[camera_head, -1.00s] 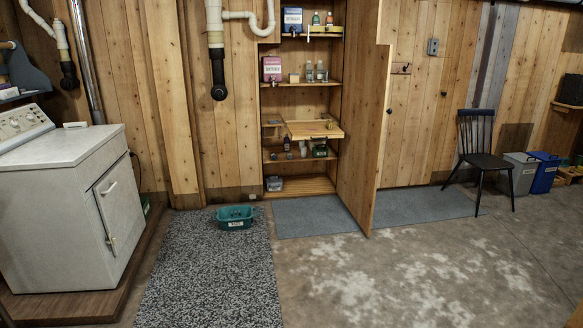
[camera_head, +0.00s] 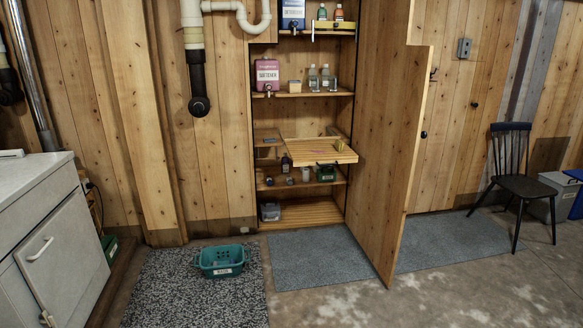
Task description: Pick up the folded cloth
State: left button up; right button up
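I cannot make out a folded cloth for sure in the head view. A tall wooden cabinet (camera_head: 383,150) stands open ahead, its door swung out to the right. Its slatted pull-out shelf (camera_head: 318,151) sticks out at mid height, with a small yellowish thing (camera_head: 339,145) on it, too small to identify. A teal basket (camera_head: 222,261) sits on the floor in front, with small things inside that I cannot tell apart. Neither of my grippers is in view.
A white appliance (camera_head: 62,245) stands at the left. Shelves hold a pink box (camera_head: 268,75), clear bottles (camera_head: 312,78) and a green container (camera_head: 326,173). A speckled mat (camera_head: 185,290) and grey mat (camera_head: 315,262) cover the floor. A dark chair (camera_head: 521,186) stands right. Concrete floor at front right is clear.

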aim_at(339, 145)
jog(key=i, duration=1.8)
jog(key=i+j+z, duration=0.1)
jog(key=i+z, duration=0.2)
jog(key=i, duration=0.25)
jog(key=i+j+z, duration=0.3)
jog(key=i, duration=0.2)
jog(key=i+j+z, duration=0.25)
jog(key=i, duration=0.25)
